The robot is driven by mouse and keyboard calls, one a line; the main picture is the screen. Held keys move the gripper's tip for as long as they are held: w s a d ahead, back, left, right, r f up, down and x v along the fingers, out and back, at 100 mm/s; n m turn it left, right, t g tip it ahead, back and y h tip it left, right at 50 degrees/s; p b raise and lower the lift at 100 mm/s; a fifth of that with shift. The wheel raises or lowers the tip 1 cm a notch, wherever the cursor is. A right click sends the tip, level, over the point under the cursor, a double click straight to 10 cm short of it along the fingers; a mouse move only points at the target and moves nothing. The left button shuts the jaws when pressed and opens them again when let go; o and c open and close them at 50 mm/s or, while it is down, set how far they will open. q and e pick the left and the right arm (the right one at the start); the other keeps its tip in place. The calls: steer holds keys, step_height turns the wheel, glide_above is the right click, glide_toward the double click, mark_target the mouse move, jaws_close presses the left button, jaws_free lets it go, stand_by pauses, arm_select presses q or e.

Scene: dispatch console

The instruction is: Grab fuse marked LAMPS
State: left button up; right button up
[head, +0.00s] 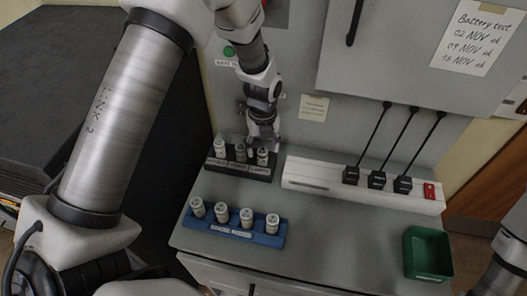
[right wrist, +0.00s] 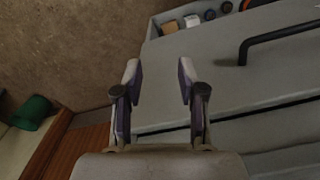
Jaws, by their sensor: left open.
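A black fuse rack (head: 268,179) stands at the back left of the console top, holding white fuses. Small labels run along its front, too small to read surely; the right one may read LAMPS. My left gripper (head: 262,143) is open, pointing down at the top of the rack's right-hand fuse (head: 262,157). I cannot tell whether its fingers are around that fuse or just above it. A blue rack (head: 273,240) nearer the front holds several white fuses. My right gripper (right wrist: 158,78) is open and empty in the right wrist view, away from both racks.
A white power strip (head: 300,176) with three black plugs and a red switch lies right of the black rack. The console top between blue rack and bin is clear.

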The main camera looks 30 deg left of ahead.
mark_target(263, 151)
arm_select(q)
step_height(263, 151, down, 3)
steer(key=shift+w, duration=0.15)
steer(key=shift+s+r, duration=0.1)
steer(key=shift+s, duration=0.1)
steer(key=shift+c, duration=1.1)
jaws_close()
arm_select(e)
steer(key=shift+r, duration=0.65)
